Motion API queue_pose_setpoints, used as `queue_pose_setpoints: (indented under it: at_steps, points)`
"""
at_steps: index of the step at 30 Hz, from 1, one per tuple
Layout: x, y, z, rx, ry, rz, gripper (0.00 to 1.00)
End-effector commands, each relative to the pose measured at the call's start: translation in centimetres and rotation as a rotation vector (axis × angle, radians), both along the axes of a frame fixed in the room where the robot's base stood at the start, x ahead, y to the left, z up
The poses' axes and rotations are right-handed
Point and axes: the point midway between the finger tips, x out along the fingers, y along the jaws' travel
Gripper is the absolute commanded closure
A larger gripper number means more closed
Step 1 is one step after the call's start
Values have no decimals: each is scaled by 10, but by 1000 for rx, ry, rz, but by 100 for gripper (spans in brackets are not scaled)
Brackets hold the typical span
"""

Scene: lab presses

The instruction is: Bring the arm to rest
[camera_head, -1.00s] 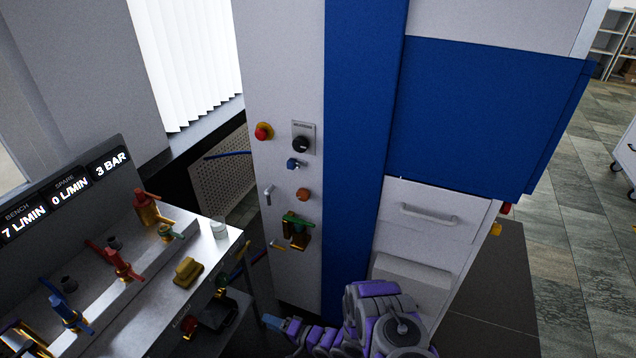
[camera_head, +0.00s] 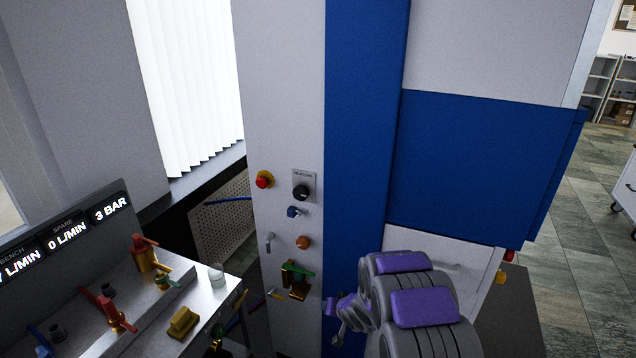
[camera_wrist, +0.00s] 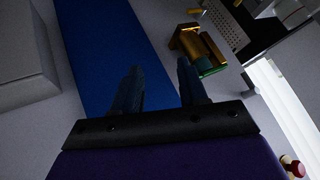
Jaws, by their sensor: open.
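My purple and grey arm (camera_head: 425,305) is at the bottom centre of the head view, in front of the press cabinet's blue stripe and white drawer front. Its slim far end points left, towards the cabinet's control panel, and is small there. In the wrist view my gripper (camera_wrist: 160,68) has two dark fingers spread apart with nothing between them. Beyond them are the blue stripe (camera_wrist: 110,45) and the white panel. A brass valve with a green handle (camera_wrist: 205,50) lies beyond and right of the fingers; I cannot tell the exact gap.
The cabinet panel carries a red button (camera_head: 264,180), a black knob (camera_head: 301,192) and a brass valve (camera_head: 296,280). A metal bench (camera_head: 150,320) with coloured taps and a gauge display (camera_head: 65,235) stands at the left. Tiled floor (camera_head: 575,220) is open at the right.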

Motion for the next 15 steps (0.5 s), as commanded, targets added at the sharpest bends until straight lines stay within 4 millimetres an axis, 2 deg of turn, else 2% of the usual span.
queue_pose_setpoints:
  at_steps: [1, 5, 8, 11, 15]
  points:
    - [-1, -12, 18, -41, 3, -16, 57]
    - [-15, -42, 56, -146, 34, -57, 57]
    - [-33, -63, 82, -218, 74, -85, 57]
    - [-54, -82, 109, -281, 117, -112, 57]
    - [-92, -103, 143, -351, 189, -139, 57]
